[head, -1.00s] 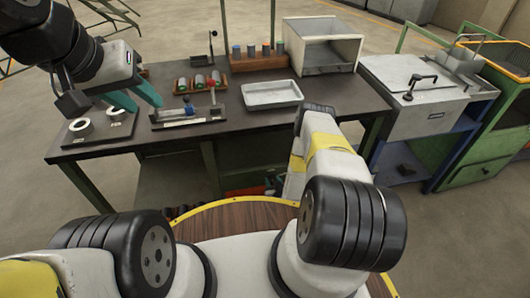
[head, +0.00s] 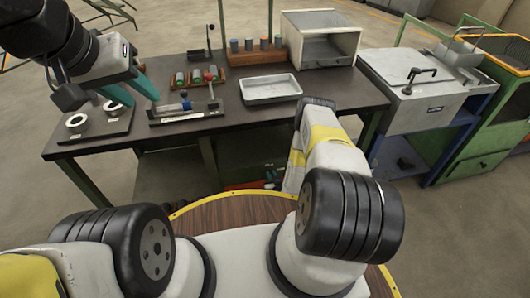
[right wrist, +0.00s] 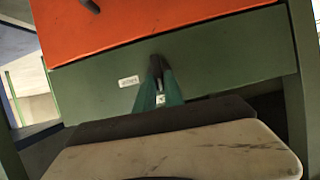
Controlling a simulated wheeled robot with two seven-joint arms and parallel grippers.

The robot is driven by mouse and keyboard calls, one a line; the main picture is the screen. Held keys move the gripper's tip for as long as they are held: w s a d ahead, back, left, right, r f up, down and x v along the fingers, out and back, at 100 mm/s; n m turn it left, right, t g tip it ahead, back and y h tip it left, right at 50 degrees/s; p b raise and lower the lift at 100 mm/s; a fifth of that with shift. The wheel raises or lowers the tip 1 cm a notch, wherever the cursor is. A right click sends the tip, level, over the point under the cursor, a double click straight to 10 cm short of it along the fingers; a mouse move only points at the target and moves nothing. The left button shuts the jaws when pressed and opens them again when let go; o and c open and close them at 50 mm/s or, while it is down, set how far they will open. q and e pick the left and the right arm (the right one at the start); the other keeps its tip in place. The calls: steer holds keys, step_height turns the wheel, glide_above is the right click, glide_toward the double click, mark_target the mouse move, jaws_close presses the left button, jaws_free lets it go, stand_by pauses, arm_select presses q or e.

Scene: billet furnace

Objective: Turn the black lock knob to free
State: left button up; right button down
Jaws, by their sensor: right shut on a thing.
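The right wrist view shows the teal fingers of my right gripper (right wrist: 159,88) closed together against a green panel. A small dark piece (right wrist: 156,66), apparently the black lock knob, is at their tips and mostly hidden by them. In the head view my right arm reaches down to the table's front, and its gripper is hidden behind the arm. My left gripper (head: 143,101) is open and empty over the left part of the table, beside a metal fixture.
A white label (right wrist: 129,81) is left of my right fingers, under an orange panel (right wrist: 170,28). On the dark table stand a metal fixture (head: 185,116), a white tray (head: 271,92) and an open-front box (head: 322,47). A grey-topped unit (head: 420,100) stands right.

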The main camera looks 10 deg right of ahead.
steer(key=m+t+y, duration=0.1)
steer(key=m+y, duration=0.1)
steer(key=m, duration=0.2)
steer(key=d+f+m+t+y, duration=0.1)
steer(key=m+y, duration=0.1)
steer(key=m, duration=0.2)
steer(key=f+m+y, duration=0.1)
steer(key=m+y, duration=0.1)
steer(key=m, duration=0.3)
steer(key=shift+d+t+y, duration=0.3)
steer(key=shift+d+t, duration=0.1)
stand_by(0.5)
steer(key=c, duration=1.4)
jaws_free()
steer(key=shift+c, duration=0.2)
steer(key=v, duration=0.7)
steer(key=shift+s+d, duration=0.15)
steer(key=shift+s, duration=0.2)
